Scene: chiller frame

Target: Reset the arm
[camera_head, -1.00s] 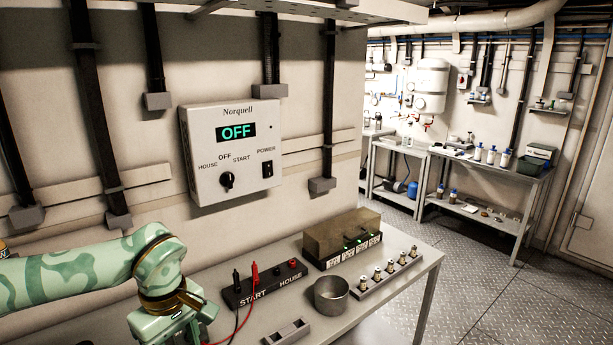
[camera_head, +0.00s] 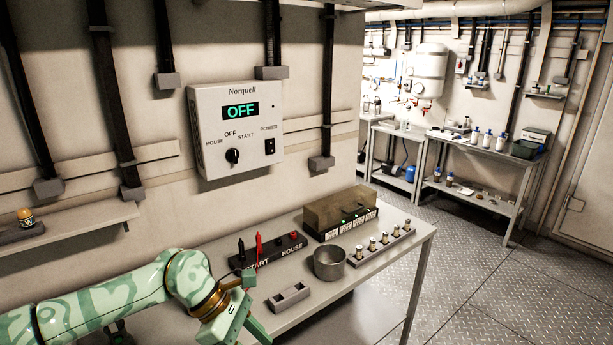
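My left arm comes in from the left edge, low in the picture, in green camouflage with a bronze-coloured wrist ring. Its hand, the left gripper (camera_head: 236,318), is at the bottom centre-left, in front of the bench's near edge. I cannot make out its fingertips or whether they are open. No held thing shows. My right gripper is not in view.
The bench (camera_head: 345,285) carries a START/HOUSE terminal block (camera_head: 268,252), metal cup (camera_head: 329,263), small grey tray (camera_head: 290,297), covered box (camera_head: 340,212) and fuse rack (camera_head: 382,245). The Norquell panel (camera_head: 236,130) reads OFF. A wall shelf (camera_head: 85,230) is at left. Open floor lies right.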

